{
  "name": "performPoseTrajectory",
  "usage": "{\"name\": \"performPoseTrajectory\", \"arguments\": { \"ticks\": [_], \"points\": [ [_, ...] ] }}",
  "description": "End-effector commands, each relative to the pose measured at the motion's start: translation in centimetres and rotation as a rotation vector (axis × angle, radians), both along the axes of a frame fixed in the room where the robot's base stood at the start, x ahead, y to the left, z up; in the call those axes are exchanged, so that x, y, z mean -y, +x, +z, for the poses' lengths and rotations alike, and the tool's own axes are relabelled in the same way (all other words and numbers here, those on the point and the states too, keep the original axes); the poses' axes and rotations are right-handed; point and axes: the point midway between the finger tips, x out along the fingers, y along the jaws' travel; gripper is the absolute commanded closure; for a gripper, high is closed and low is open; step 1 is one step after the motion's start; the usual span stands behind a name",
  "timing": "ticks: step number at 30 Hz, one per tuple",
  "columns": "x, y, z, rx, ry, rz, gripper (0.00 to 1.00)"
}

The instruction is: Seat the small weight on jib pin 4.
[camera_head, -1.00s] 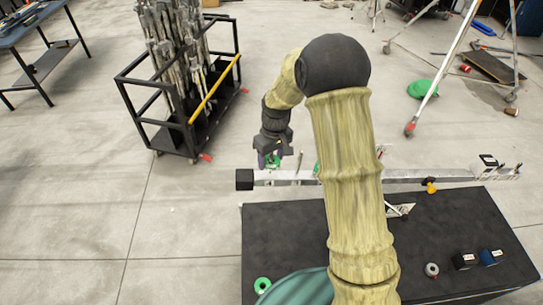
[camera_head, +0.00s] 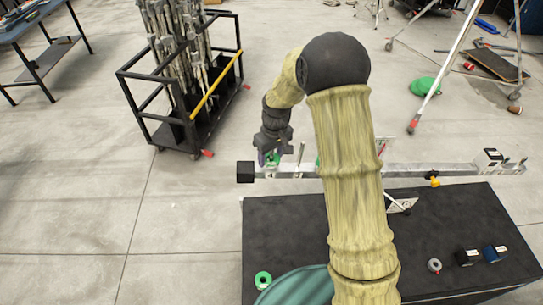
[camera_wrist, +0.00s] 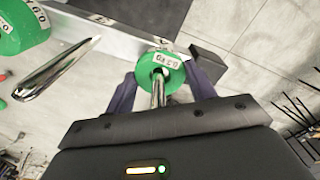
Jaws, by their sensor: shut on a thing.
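My gripper (camera_head: 271,158) is over the left end of the pale jib beam (camera_head: 400,171), near its black end block. In the wrist view my gripper (camera_wrist: 160,88) has its two dark fingers on either side of a small green disc weight (camera_wrist: 152,72) with a white label. A shiny pin (camera_wrist: 157,96) shows at the disc's centre and appears to pass through its hole. I cannot tell whether the disc rests on the beam. The held weight shows as a small green patch in the head view (camera_head: 272,159). Pin numbers are not readable.
Another bare pin (camera_wrist: 57,68) stands beside the held weight, with a second green weight (camera_wrist: 20,24) beyond it. The black table (camera_head: 290,235) bears a green ring (camera_head: 263,280), a grey ring (camera_head: 434,265) and dark blocks (camera_head: 467,257). A wheeled rack (camera_head: 190,100) stands at left. My arm hides the beam's middle.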

Motion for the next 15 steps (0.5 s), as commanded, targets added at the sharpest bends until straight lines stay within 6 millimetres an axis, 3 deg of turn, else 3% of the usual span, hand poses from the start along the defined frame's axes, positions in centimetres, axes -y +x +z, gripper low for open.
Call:
{"name": "performPoseTrajectory", "arguments": {
  "ticks": [1,15],
  "points": [
    [0.28,-0.68,-1.64,-0.026,-0.008,-0.001,0.77],
    [0.26,-0.80,-2.64,-0.029,-0.010,0.000,0.77]
  ]
}}
